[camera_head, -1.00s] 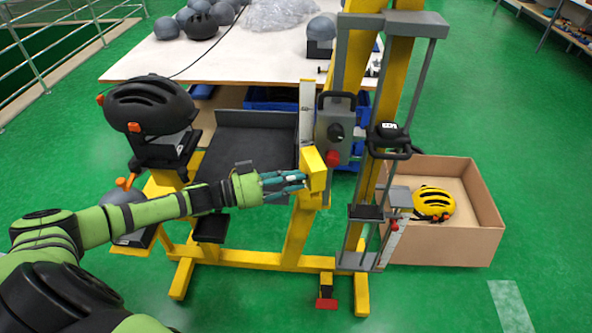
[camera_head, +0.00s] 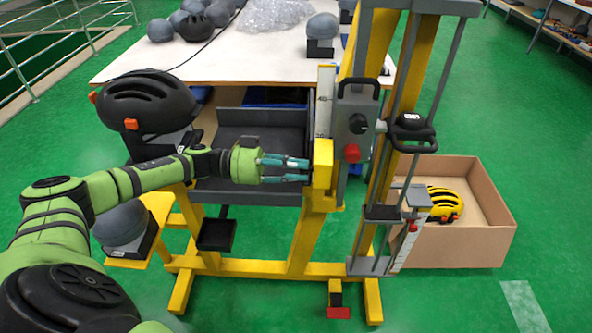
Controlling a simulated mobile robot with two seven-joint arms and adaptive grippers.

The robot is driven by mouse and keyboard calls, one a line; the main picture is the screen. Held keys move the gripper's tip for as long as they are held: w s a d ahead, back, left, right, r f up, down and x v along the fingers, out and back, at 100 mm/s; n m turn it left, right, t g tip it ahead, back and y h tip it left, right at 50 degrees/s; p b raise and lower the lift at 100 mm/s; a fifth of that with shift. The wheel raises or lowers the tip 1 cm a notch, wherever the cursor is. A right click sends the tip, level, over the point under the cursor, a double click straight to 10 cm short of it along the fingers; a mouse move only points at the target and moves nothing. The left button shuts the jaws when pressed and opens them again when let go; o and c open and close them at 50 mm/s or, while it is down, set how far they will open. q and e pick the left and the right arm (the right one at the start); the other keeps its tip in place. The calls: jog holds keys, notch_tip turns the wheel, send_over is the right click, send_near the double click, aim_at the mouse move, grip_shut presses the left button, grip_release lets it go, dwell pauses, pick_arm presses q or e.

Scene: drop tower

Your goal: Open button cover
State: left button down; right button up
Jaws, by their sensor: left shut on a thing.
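The fingers are shut on the cover; the exact contact is hard to see. The control box carries a black knob (camera_head: 358,124) and a red button (camera_head: 352,153). My right gripper is out of view.
The drop tower's grey rails (camera_head: 400,150) stand right of the control box. A black helmet (camera_head: 146,103) sits on a stand at left, near my arm. A cardboard box (camera_head: 470,245) with a yellow helmet (camera_head: 445,204) is at right. A white table (camera_head: 260,62) stands behind.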

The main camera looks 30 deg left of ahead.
pick_arm(q)
jog(key=shift+w+r, duration=0.15)
jog(key=shift+r, duration=0.25)
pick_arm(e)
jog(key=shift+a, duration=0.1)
pick_arm(q)
jog(key=c, duration=1.1)
grip_release()
jog(key=shift+o, duration=0.2)
jog(key=shift+d+f, duration=0.1)
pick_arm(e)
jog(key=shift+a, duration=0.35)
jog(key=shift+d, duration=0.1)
pick_arm(q)
jog(key=v, duration=1.2)
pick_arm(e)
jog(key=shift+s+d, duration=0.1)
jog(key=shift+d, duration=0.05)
pick_arm(q)
jog(key=shift+f, duration=0.1)
